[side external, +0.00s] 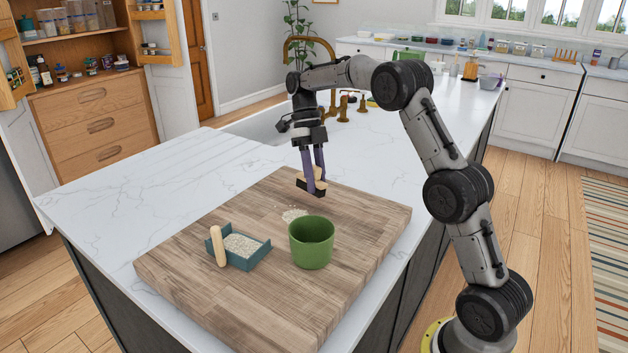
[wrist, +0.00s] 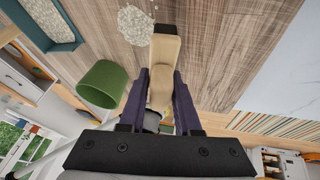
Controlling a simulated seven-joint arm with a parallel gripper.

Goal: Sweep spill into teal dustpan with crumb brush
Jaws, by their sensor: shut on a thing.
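The teal dustpan (side external: 252,262) lies on the wooden board with its wooden handle upright at the left and a pile of pale grains inside. The pan also shows at the top left of the wrist view (wrist: 64,46). A small spill of pale grains (side external: 293,214) lies on the board behind the green cup, and it shows in the wrist view (wrist: 134,25). My gripper (side external: 314,180) is shut on the crumb brush (side external: 303,187), which has a light wooden body and dark bristles. In the wrist view the brush (wrist: 164,52) sits between my fingers, beside the spill. I cannot tell whether its bristles touch the board.
A green cup (side external: 311,247) stands on the board right of the dustpan, close to the spill. The wooden board (side external: 190,310) is otherwise mostly clear and rests on the white marble counter (side external: 110,190). A brass tap (side external: 300,45) and sink are behind my gripper.

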